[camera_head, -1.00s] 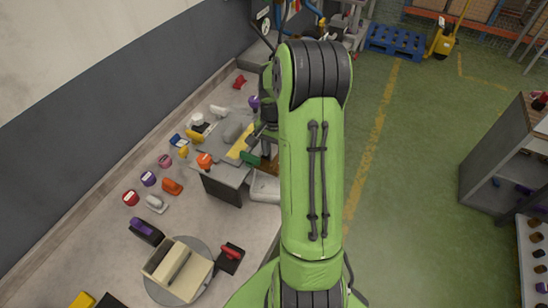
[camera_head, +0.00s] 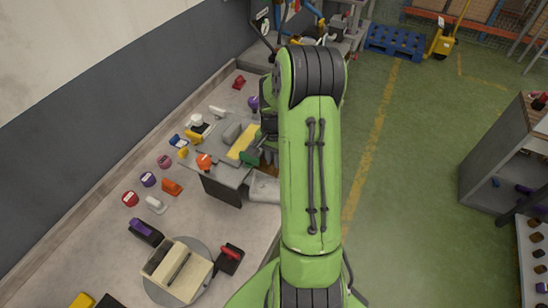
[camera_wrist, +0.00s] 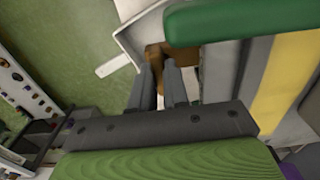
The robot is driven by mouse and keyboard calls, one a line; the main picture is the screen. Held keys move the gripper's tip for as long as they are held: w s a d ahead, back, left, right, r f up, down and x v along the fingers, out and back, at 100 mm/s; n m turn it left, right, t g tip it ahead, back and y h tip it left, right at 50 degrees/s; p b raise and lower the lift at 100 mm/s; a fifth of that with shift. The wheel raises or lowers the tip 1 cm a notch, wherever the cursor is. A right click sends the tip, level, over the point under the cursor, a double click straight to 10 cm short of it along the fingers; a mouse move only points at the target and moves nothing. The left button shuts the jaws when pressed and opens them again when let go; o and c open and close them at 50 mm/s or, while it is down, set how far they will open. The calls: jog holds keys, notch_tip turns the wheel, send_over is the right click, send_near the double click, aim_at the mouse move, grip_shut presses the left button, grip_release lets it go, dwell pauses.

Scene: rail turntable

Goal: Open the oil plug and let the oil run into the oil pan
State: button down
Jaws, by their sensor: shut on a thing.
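In the wrist view my gripper (camera_wrist: 160,82) is shut on a brown piece (camera_wrist: 154,52), which appears to be the oil plug. The piece shows between and beyond the fingertips, beside the grey machine body. The pale oil pan (camera_wrist: 129,38) lies just beyond the fingers; it also shows in the head view (camera_head: 264,188), partly hidden by my arm. The grey machine (camera_head: 222,187) has a yellow strip (camera_wrist: 285,80) and a green bar (camera_wrist: 240,20) close to my gripper. No flowing oil can be made out. In the head view my arm hides most of the gripper.
A beige machine (camera_head: 176,268) on a round plate and a red-handled box (camera_head: 229,260) stand at the front of the bench. Several coloured knobs and handles lie along the wall side. The green floor to the right is open up to a grey shelf (camera_head: 500,165).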

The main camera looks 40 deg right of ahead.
jog(key=n+b, duration=0.1)
jog(key=n, duration=0.2)
jog(key=shift+n, duration=0.4)
jog(key=n+b, duration=0.1)
jog(key=n, duration=0.3)
jog(key=shift+n, duration=0.3)
jog(key=n+b, duration=0.1)
jog(key=n, duration=0.3)
jog(key=shift+n+b, duration=0.55)
jog(key=shift+n, duration=1.25)
jog(key=shift+r, duration=0.1)
jog(key=c, duration=1.1)
grip_release()
